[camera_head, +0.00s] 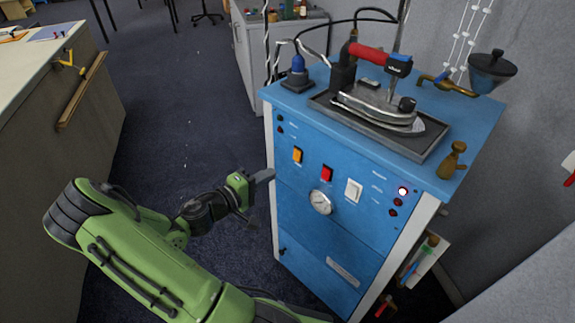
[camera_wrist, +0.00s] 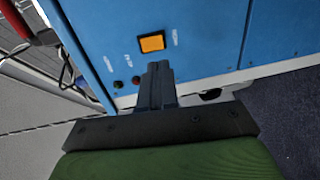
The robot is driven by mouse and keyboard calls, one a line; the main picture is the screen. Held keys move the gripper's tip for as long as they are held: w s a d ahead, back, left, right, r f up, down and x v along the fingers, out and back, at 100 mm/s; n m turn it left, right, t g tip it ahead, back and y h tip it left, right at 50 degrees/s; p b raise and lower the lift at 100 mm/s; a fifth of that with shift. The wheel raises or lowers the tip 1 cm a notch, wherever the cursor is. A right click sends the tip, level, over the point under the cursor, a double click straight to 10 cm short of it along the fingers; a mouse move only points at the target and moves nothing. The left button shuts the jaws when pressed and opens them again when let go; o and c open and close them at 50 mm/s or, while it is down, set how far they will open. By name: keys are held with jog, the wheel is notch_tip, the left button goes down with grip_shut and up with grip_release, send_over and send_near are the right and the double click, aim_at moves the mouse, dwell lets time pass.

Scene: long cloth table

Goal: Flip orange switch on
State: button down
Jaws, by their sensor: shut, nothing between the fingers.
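The orange switch (camera_head: 297,155) is on the upper left of the blue machine's front panel. In the wrist view the orange switch (camera_wrist: 152,43) lies just beyond the fingertips. My gripper (camera_head: 268,176) is shut and empty, left of the panel and a little below the switch in the head view. The shut fingers (camera_wrist: 158,72) point toward the panel near the switch, and a small gap seems to separate them from it. I cannot tell the switch's tilt.
A red switch (camera_head: 326,174), a white switch (camera_head: 353,190) and a round gauge (camera_head: 321,202) share the blue panel (camera_head: 345,240). An iron (camera_head: 380,104) rests on a tray on top. A cabinet (camera_head: 75,110) stands left; open floor (camera_head: 180,110) lies between.

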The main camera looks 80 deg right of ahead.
aim_at(296, 160)
jog(key=b+x, duration=0.1)
jog(key=x, duration=0.7)
jog(key=shift+s+d, duration=0.1)
jog(key=shift+s, duration=0.05)
jog(key=shift+f, duration=0.1)
